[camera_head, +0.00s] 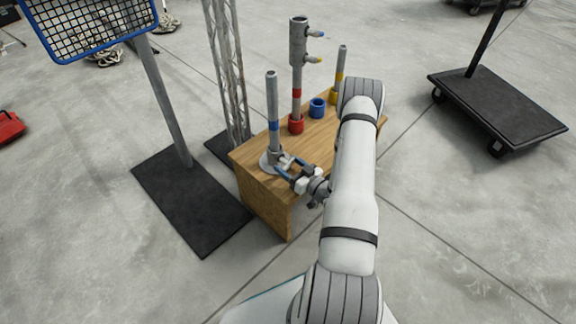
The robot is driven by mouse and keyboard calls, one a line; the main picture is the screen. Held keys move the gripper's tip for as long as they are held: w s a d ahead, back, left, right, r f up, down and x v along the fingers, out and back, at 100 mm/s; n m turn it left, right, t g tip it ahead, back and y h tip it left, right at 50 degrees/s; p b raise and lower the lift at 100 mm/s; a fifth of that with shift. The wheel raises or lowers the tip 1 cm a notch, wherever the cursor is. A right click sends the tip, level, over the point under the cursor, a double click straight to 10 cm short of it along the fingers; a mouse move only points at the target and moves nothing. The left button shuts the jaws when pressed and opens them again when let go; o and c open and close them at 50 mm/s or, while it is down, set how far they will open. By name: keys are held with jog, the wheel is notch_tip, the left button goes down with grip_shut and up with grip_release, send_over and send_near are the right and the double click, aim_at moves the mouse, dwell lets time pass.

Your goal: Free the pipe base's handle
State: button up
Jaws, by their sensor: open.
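The pipe base (266,163) is a pale round plate with a grey socket, near the front left corner of the wooden table (325,155). A grey pipe (272,95) with a blue band stands upright in it. My gripper (284,165) reaches in from the right at table height, with its fingers open at the right side of the base. The handle of the base is small and partly hidden between or behind the fingers. I cannot tell whether the fingers touch it.
A taller pipe with side fittings (298,45) stands in a red holder (296,124). An empty blue holder (317,108) and a pipe in a yellow holder (334,96) stand behind. A truss (228,75) and a screen stand (165,100) are left. A black cart (500,108) is right.

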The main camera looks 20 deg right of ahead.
jog(key=shift+w+a, duration=0.2)
jog(key=shift+w, duration=0.4)
jog(key=shift+r, duration=0.1)
jog(key=c, duration=1.2)
grip_shut()
